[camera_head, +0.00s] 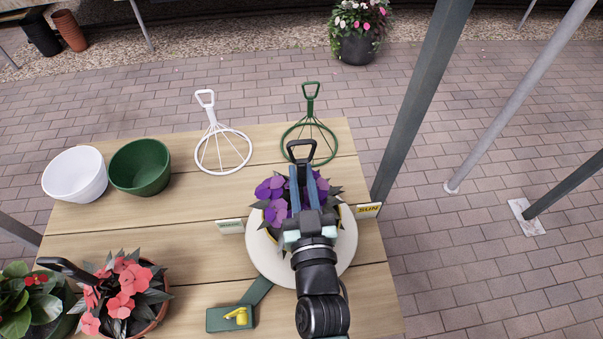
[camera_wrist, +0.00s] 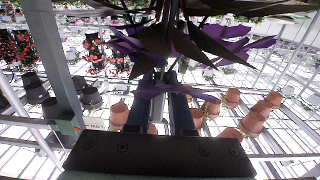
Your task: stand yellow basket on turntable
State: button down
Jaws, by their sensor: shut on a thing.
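The yellow basket (camera_head: 350,222) holds purple flowers and dark leaves. Only a thin bit of its yellow rim shows in the head view. Its black handle (camera_head: 301,147) stands up beyond the flowers. My gripper (camera_head: 302,173) reaches over the basket with its blue fingers shut on the handle. The basket is over the round cream turntable (camera_head: 263,262). Flowers and my wrist hide its base, so I cannot tell whether it touches the disc. In the wrist view, purple petals (camera_wrist: 160,89) and dark leaves hang in front of my fingers (camera_wrist: 160,100).
A yellow SUN sign (camera_head: 369,210) and a white label (camera_head: 230,226) flank the turntable. A green block with a yellow knob (camera_head: 236,317) sits at its front left. Red-flowered basket (camera_head: 125,298), white pot (camera_head: 74,175), green pot (camera_head: 140,167), white hanger (camera_head: 222,150) and green hanger (camera_head: 309,142) share the table.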

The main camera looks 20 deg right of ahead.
jog(key=shift+r, duration=0.15)
jog(key=c, duration=1.2)
grip_release()
jog(key=shift+f, duration=0.3)
jog(key=o, duration=0.4)
jog(key=shift+r, duration=0.1)
jog(key=shift+r, duration=0.15)
jog(key=b+v, duration=0.3)
jog(key=v, duration=0.9)
